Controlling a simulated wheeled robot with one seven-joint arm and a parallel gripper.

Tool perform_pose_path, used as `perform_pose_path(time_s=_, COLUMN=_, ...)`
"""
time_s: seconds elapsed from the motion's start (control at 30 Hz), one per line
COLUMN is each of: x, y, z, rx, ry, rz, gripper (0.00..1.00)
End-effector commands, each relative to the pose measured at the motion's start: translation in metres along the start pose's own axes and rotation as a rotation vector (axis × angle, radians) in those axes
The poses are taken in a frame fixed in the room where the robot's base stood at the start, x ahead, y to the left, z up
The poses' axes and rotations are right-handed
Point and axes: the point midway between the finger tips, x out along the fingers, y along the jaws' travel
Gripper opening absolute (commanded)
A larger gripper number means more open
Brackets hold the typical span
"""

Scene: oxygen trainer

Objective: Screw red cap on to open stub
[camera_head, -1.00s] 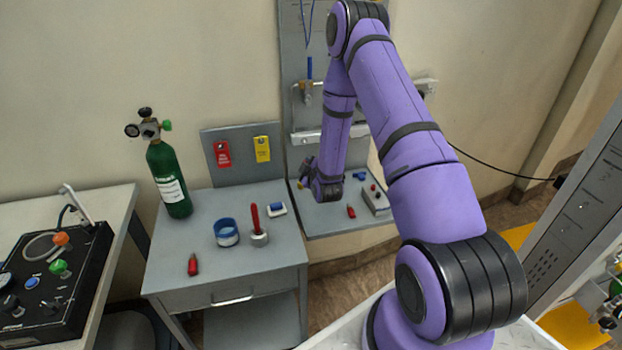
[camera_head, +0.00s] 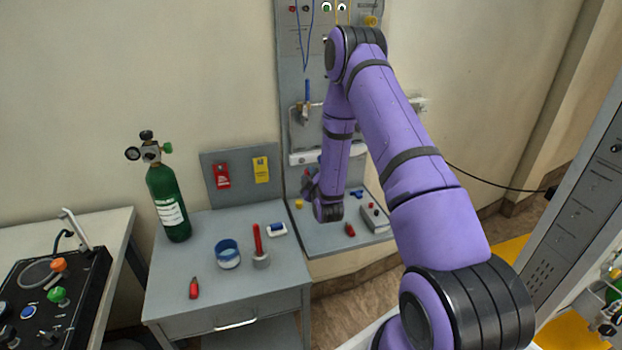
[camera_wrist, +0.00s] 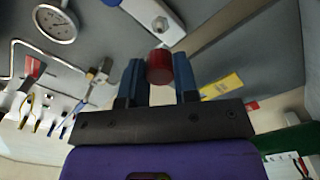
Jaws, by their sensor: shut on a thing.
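A red cap (camera_wrist: 159,66) sits between the two blue fingertips of my gripper (camera_wrist: 159,78) in the wrist view. The gripper is shut on it. In the head view my gripper (camera_head: 308,186) is small, low in front of the grey wall panel, and the cap there cannot be made out. A brass fitting (camera_wrist: 99,73) on a metal pipe lies left of the cap in the wrist view, apart from it. The brass fitting on the panel also shows in the head view (camera_head: 304,112). I cannot tell which part is the open stub.
The panel's grey shelf (camera_head: 325,241) holds a yellow piece (camera_head: 299,203), a small red tool (camera_head: 350,230) and a grey block (camera_head: 376,218). A grey table (camera_head: 205,268) stands left with a green cylinder (camera_head: 168,203) and a blue tape roll (camera_head: 228,254).

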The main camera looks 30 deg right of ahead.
Motion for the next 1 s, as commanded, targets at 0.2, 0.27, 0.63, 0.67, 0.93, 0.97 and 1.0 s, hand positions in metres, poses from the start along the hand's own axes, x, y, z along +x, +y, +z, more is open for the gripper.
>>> perform_pose_path(time_s=0.2, x=0.019, y=0.000, z=-0.001, rx=-0.001, ry=0.001, rz=0.000, gripper=0.07)
perform_pose_path(time_s=0.27, x=0.024, y=0.000, z=-0.001, rx=-0.001, ry=0.002, rz=0.001, gripper=0.07)
perform_pose_path(time_s=0.63, x=0.046, y=0.000, z=0.000, rx=0.000, ry=0.000, rz=0.000, gripper=0.07)
perform_pose_path(time_s=0.67, x=0.047, y=0.000, z=0.000, rx=0.000, ry=0.000, rz=0.000, gripper=0.07)
perform_pose_path(time_s=0.93, x=0.048, y=0.000, z=0.000, rx=0.000, ry=0.000, rz=-0.001, gripper=0.07)
perform_pose_path(time_s=0.97, x=0.048, y=0.000, z=0.000, rx=0.000, ry=0.000, rz=-0.001, gripper=0.07)
perform_pose_path(time_s=1.0, x=0.048, y=0.000, z=0.000, rx=0.000, ry=0.000, rz=-0.001, gripper=0.07)
